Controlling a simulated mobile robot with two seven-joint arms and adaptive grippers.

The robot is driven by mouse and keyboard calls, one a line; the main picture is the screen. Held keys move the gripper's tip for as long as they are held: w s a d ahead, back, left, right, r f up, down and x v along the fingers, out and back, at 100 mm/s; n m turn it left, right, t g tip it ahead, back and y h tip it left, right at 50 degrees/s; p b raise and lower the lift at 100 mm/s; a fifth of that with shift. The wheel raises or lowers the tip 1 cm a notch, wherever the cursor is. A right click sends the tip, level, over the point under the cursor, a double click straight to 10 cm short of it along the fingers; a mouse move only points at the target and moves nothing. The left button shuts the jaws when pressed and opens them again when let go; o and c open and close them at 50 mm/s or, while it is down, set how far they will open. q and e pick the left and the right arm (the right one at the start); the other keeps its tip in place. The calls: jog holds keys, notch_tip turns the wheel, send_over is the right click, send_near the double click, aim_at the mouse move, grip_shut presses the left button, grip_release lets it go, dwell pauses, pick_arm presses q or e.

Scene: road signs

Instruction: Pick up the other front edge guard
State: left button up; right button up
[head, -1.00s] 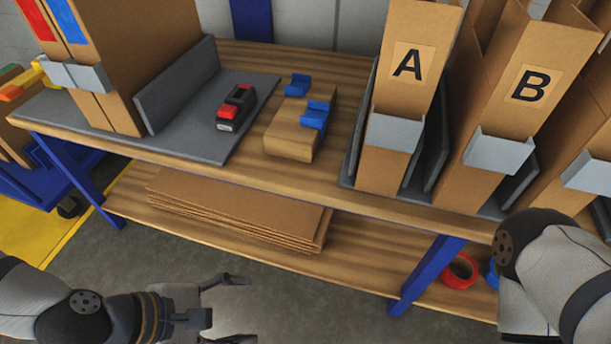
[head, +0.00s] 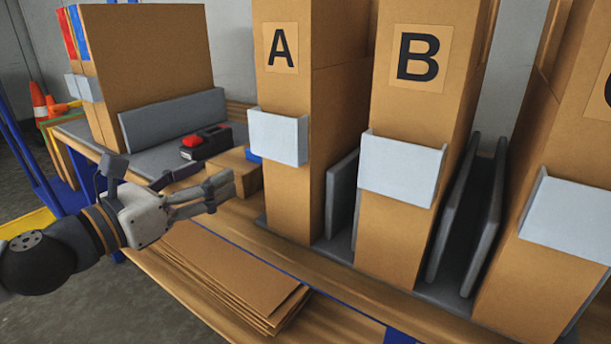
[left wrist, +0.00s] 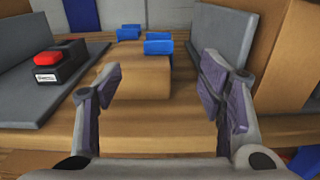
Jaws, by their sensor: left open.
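Two blue pieces, which look like the edge guards, show in the left wrist view. The nearer one (left wrist: 159,47) sits on top of a small cardboard block (left wrist: 138,82). The other (left wrist: 129,33) is behind it to the left. In the head view only a sliver of blue (head: 254,155) shows beside the block (head: 240,162), mostly hidden by box A. My left gripper (head: 222,188) is open and empty, at the front of the block. In the left wrist view its fingers (left wrist: 162,78) are spread either side of the block's near end, apart from the blue pieces. My right gripper is out of view.
Tall cardboard boxes A (head: 283,90) and B (head: 415,100), with grey pockets, stand close on the right. A black and red device (head: 205,142) lies on the grey mat left of the block. Flat cardboard sheets (head: 230,270) lie on the shelf below.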

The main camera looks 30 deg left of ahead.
aim_at(254, 156)
pick_arm(q)
jog(key=w+b, duration=0.1)
jog(key=w, duration=0.6)
jog(key=w+f+b, duration=0.1)
jog(key=w, duration=0.3)
jog(key=shift+w+d+b, duration=0.2)
jog(key=shift+d+b, duration=0.15)
jog(key=shift+w+r, duration=0.1)
jog(key=shift+w, duration=0.2)
jog(key=c, duration=1.2)
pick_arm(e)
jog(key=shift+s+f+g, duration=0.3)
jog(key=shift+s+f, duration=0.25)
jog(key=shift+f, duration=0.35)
